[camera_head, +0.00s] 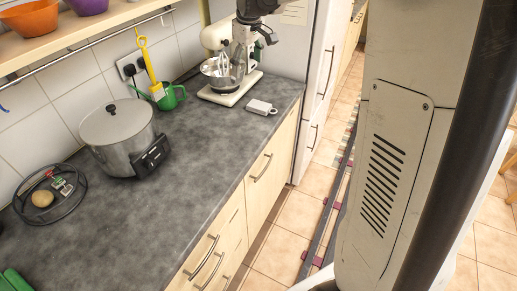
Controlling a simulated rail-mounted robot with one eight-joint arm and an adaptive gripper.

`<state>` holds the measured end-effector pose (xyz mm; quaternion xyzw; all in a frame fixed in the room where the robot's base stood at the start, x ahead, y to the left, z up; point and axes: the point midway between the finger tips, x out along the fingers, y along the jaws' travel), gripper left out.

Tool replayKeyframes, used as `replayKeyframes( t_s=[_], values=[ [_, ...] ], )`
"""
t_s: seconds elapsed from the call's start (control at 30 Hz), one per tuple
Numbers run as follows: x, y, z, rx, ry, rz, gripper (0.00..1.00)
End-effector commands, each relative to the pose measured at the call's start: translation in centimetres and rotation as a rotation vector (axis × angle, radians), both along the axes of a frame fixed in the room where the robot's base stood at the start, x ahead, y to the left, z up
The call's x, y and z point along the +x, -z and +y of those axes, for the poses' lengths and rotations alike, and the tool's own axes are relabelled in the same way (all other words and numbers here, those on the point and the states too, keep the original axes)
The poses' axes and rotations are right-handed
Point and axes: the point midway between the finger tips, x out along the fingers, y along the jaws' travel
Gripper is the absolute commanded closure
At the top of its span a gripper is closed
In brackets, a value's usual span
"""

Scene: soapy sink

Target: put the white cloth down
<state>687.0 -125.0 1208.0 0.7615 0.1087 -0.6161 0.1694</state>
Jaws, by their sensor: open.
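I cannot make out a white cloth in this view. My gripper (257,38) hangs at the top middle, in front of the white stand mixer (217,36) and above the worktop. Its dark fingers are apart, and I see nothing held between them. The mixer's metal bowl (222,72) shows just below and left of it. A small white object (261,107) lies flat on the grey worktop (210,140) near its right edge, below the gripper; I cannot tell for certain what it is.
A large steel pot (118,134) stands on the worktop at left. A green cup (171,97) is by the wall. A black wire basket (73,192) holds a few small items. A shelf (65,38) with bowls overhangs the upper left. The worktop's middle and front are clear.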

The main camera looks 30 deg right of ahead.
Motion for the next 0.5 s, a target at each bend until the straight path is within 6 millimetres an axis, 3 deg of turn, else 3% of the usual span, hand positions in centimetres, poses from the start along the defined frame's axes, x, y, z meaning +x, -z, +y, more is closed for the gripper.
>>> replayKeyframes(
  t_s=[0.2,0.5],
  values=[
    [-6.3,-2.6,3.5,0.015,0.067,-0.078,0.30],
    [-14.9,-3.6,7.3,0.054,0.161,-0.184,0.30]
  ],
)
